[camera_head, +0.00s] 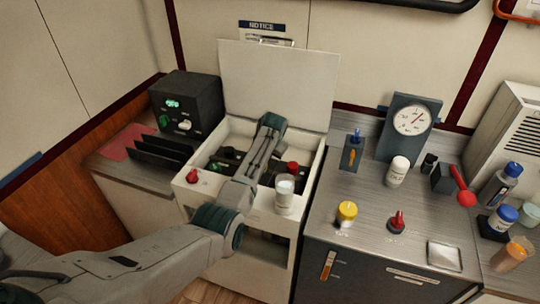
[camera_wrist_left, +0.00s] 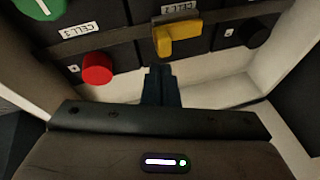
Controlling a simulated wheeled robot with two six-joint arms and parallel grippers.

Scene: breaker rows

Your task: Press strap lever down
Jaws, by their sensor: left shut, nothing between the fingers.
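A yellow lever (camera_wrist_left: 178,40) sits on a dark strap (camera_wrist_left: 125,38) that crosses the labelled dark cells in the left wrist view. My left gripper (camera_wrist_left: 161,75) is shut and empty, its fingertips just below the lever in the picture. I cannot tell whether they touch it. In the head view my left arm reaches over the open white box (camera_head: 240,205), and its wrist hides the lever and the gripper. My right gripper is not in view.
A red knob (camera_wrist_left: 97,68) lies left of the fingers, and a green knob (camera_wrist_left: 40,6) is at the upper left. The box has a raised lid (camera_head: 277,80) and a white cup (camera_head: 285,190) at its front edge. A metal counter (camera_head: 370,205) with bottles stands right.

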